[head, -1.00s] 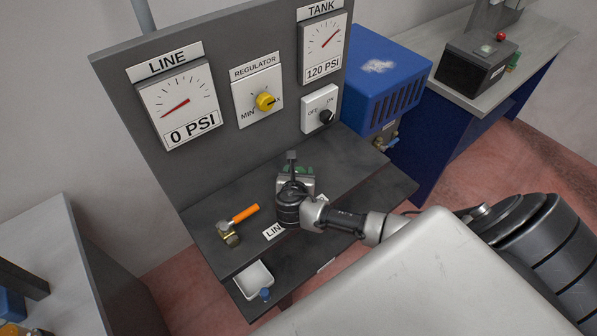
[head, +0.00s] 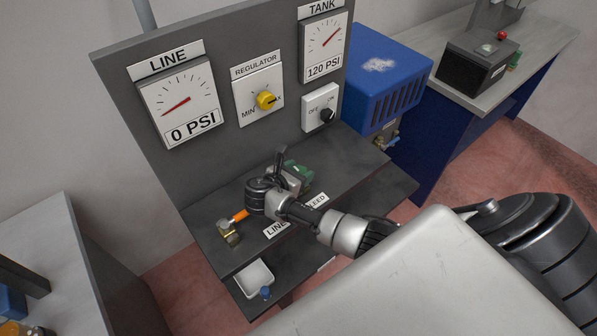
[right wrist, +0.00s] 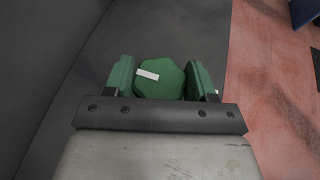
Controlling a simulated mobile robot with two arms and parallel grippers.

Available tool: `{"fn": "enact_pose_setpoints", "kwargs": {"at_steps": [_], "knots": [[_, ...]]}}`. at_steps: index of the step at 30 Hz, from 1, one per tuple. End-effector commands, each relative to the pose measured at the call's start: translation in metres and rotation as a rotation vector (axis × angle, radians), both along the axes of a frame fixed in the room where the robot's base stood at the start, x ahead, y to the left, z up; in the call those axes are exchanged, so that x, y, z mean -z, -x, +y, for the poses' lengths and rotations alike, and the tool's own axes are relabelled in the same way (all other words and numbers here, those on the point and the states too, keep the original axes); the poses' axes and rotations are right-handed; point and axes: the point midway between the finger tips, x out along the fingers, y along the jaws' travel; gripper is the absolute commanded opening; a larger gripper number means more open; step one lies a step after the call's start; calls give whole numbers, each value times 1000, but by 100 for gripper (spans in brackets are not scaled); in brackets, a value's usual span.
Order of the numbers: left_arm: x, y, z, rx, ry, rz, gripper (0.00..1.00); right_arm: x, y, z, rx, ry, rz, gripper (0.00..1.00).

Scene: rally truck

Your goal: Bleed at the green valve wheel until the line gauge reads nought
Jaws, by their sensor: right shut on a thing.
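The green valve wheel (right wrist: 160,78), with a white mark on its top, sits between the two fingers of my right gripper (right wrist: 162,80) in the right wrist view. The gripper is shut on it. In the head view my right gripper (head: 292,172) is over the bench shelf, behind the label "LINE BLEED" (head: 276,229). Green shows at its fingers there, and the wheel is mostly hidden. The line gauge (head: 179,101) on the grey panel reads 0 PSI, its needle at the lower left. My left gripper is not in view.
The panel also holds a regulator with a yellow knob (head: 266,100), a tank gauge (head: 325,45) reading 120 PSI and an off/on switch (head: 326,115). A white tray (head: 254,274) is below. A blue unit (head: 375,75) stands right.

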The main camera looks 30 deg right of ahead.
Motion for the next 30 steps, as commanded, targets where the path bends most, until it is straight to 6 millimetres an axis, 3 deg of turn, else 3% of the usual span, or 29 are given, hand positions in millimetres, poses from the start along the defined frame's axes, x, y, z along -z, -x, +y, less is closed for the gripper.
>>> {"fn": "enact_pose_setpoints", "kwargs": {"at_steps": [10,11,16,25,30], "knots": [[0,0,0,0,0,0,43,-1,0,-1,6,3,-2,32],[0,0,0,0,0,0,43,-1,0,-1,6,3,-2,57],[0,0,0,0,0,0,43,-1,0,-1,4,2,-1,81],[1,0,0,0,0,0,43,-1,1,2,3,1,-1,81],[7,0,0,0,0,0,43,-8,7,22,1,-2,-4,81]]}}
